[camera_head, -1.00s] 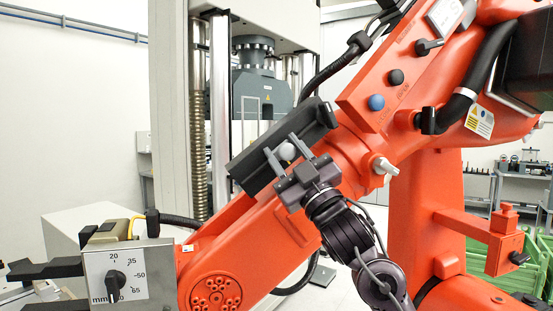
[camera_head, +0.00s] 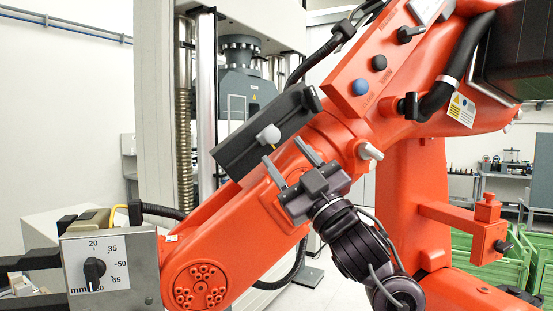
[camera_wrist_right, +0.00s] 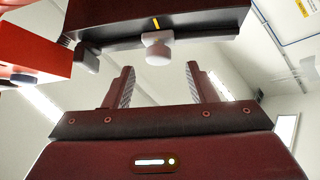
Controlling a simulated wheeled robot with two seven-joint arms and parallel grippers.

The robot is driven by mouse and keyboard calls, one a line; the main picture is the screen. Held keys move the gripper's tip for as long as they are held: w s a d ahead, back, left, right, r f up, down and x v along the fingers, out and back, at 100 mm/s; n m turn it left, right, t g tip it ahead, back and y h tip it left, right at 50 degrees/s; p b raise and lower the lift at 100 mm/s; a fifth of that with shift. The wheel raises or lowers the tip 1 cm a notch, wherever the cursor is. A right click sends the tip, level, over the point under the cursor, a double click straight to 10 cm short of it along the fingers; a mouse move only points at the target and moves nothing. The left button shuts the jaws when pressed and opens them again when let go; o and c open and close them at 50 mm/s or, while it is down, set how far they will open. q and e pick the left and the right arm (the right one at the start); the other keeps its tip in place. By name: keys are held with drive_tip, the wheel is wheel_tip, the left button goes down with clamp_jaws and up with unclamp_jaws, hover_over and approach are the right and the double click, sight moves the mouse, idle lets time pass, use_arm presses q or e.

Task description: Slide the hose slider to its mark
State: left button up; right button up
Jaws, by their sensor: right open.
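The hose slider is a white round knob (camera_head: 268,134) on a dark grey bar (camera_head: 240,147) fixed to the orange arm. A short yellow mark (camera_head: 273,147) lies right at the knob. In the right wrist view the knob (camera_wrist_right: 158,52) stands out from the dark bar (camera_wrist_right: 205,25), with the yellow mark (camera_wrist_right: 156,23) directly behind it, nearly in line. My right gripper (camera_head: 281,149) is open and empty, just below and right of the knob. In the right wrist view its two fingers (camera_wrist_right: 160,68) are spread, apart from the knob. My left gripper is not seen.
A dial box (camera_head: 105,275) with a black knob stands at lower left, dark bars beside it. The orange arm (camera_head: 245,225) fills the middle, with a panel bearing blue and black buttons (camera_head: 360,88) above. A testing machine (camera_head: 240,75) stands behind, green crates (camera_head: 470,262) at right.

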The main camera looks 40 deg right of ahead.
sight(272, 136)
drive_tip(key=shift+s+f, duration=0.45)
drive_tip(key=shift+s, duration=0.1)
wheel_tip(272, 136, up, 5)
drive_tip(key=s+m+g+h+p, duration=0.2)
drive_tip(key=m+h+p, duration=0.2)
drive_tip(key=m+h, duration=0.85)
drive_tip(key=w+a+f+m+g+y+p, duration=0.2)
drive_tip(key=a+f+g, duration=0.1)
drive_tip(key=shift+h, duration=0.25)
drive_tip(key=p+x, duration=0.1)
drive_tip(key=x, duration=0.6)
drive_tip(key=shift+s+r+p, duration=0.1)
drive_tip(key=shift+r+p, duration=0.05)
drive_tip(key=shift+p, duration=0.2)
